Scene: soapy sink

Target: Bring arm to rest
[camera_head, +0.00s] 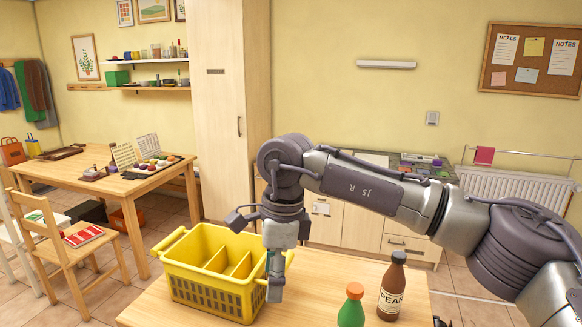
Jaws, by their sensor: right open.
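My right arm (365,186) reaches in from the right edge and bends down at the wrist. My right gripper (274,284) points downward at the right end of the yellow basket (208,287). The fingers overlap the basket's right wall in the picture; I cannot tell whether they touch it. The gripper is open and nothing shows held in it. The basket stands upright on the wooden table (300,312) and has dividers inside. My left gripper is not in view.
A brown bottle (392,290) and a green bottle with an orange cap (351,308) stand right of the basket. A small dark object (440,322) is cut off at the bottom edge. A chair (75,250) and second table (95,178) stand at left.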

